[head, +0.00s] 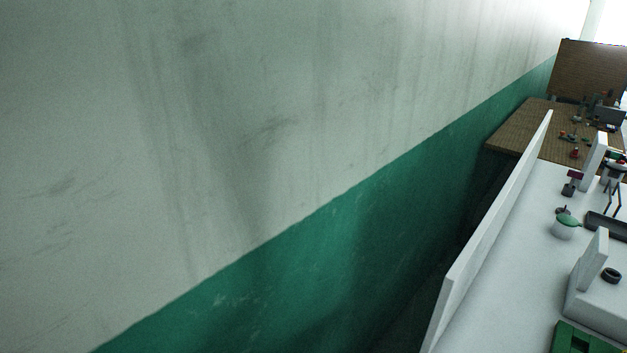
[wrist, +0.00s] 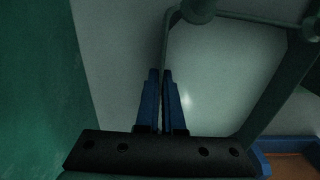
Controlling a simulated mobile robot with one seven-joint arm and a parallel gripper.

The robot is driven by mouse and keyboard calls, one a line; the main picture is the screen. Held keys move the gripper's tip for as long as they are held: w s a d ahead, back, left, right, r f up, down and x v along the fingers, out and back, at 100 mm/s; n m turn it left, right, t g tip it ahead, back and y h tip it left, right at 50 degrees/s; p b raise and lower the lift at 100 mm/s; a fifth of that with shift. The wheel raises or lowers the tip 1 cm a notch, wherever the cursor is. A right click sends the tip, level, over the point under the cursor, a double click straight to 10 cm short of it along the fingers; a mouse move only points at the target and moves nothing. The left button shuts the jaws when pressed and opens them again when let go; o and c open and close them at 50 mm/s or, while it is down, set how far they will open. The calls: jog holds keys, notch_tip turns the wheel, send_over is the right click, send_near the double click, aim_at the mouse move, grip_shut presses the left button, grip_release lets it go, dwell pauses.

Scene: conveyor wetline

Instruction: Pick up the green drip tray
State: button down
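A green object (head: 570,339) with a dark recess lies on the white surface at the bottom right of the head view. It may be the green drip tray, but the frame edge cuts it off. My gripper (wrist: 161,72) shows in the wrist view, its two blue fingers close together with nothing visible between them. It is not seen in the head view. I cannot identify the green drip tray in the wrist view, so its distance from my gripper cannot be told.
A white raised edge (head: 490,232) runs along the white worktop (head: 520,235), beside a green-and-white wall (head: 250,180). A green-lidded pot (head: 565,228) and a white block (head: 600,305) stand there. A blue-edged tray (wrist: 264,160) and a grey-green frame (wrist: 277,88) show in the wrist view.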

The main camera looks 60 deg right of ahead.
jog(key=shift+r, duration=0.2)
jog(key=shift+r, duration=4.8)
